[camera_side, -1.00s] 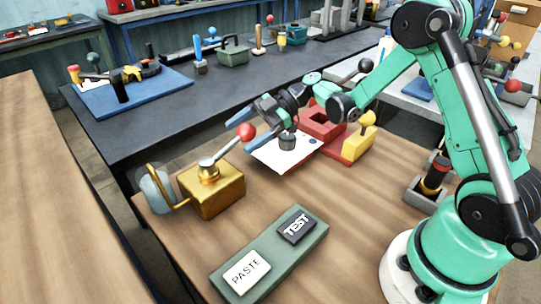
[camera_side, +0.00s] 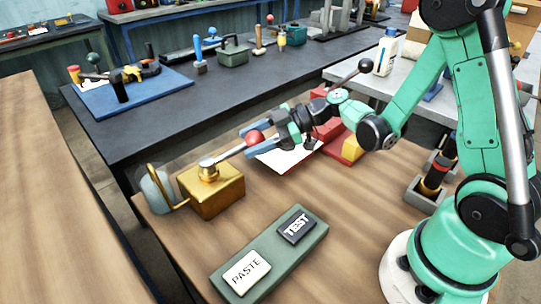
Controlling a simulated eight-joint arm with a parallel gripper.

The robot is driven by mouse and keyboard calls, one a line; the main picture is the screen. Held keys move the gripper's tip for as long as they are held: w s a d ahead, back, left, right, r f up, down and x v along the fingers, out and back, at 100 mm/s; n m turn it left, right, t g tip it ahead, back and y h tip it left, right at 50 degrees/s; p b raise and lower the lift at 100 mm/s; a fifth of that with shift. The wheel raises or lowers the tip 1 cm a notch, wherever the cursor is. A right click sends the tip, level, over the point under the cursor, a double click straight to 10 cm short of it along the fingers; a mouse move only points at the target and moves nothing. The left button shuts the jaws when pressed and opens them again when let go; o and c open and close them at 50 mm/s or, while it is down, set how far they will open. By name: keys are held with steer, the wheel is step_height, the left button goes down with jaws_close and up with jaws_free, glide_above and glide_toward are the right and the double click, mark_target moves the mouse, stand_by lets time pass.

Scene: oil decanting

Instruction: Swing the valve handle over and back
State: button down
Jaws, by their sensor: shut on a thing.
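The valve is a brass block (camera_side: 212,190) with a round silver hub on top. Its handle (camera_side: 231,153) is a silver lever that runs from the hub up to the right and ends in a red ball (camera_side: 254,138). My gripper (camera_side: 255,141) comes in from the right, with its blue fingers on either side of the red ball, and is shut on it. A curved brass spout on the block's left meets a clear rounded vessel (camera_side: 158,188), which stands at the table's left edge.
A white sheet (camera_side: 280,160) and red and yellow blocks (camera_side: 349,149) lie behind and under my gripper. A grey holder (camera_side: 424,194) stands at right. The wood between the valve and tray is clear.

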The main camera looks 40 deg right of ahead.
steer(key=shift+s+a+m+t+h, duration=0.1)
steer(key=shift+s+m+t+h, duration=0.2)
steer(key=shift+m+t, duration=0.1)
steer(key=shift+c, duration=1.4)
jaws_free()
steer(key=shift+v, duration=2.85)
